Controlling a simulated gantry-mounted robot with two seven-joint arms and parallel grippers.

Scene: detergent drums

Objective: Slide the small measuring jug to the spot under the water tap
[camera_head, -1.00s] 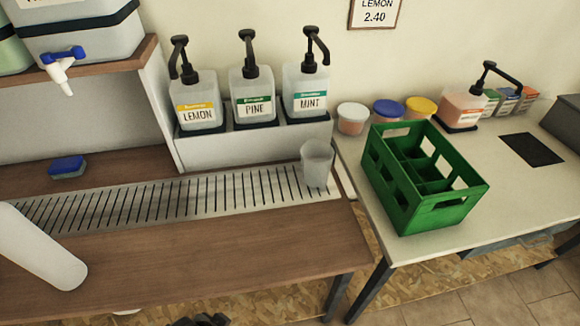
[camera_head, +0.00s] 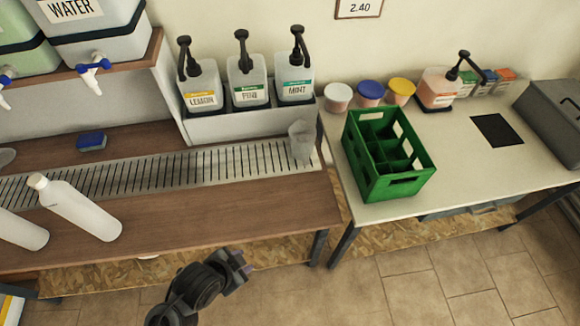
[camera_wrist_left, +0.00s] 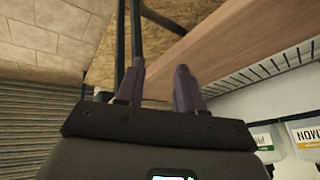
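The small measuring jug (camera_head: 302,143) is translucent and stands upright at the right end of the slatted drip tray (camera_head: 165,172), in front of the mint pump bottle. The water tap (camera_head: 95,72), white with a blue handle, hangs from the water drum (camera_head: 100,38) at the upper left. My left gripper (camera_head: 243,264) is low in front of the counter, well apart from the jug. In the left wrist view its two purple fingers (camera_wrist_left: 160,75) stand apart with nothing between them. My right gripper is not in view.
Lemon, pine and mint pump bottles (camera_head: 247,85) stand in a rack behind the tray. A blue sponge (camera_head: 91,140) lies left. A green crate (camera_head: 390,185) stands on the right table. Most of the tray is clear.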

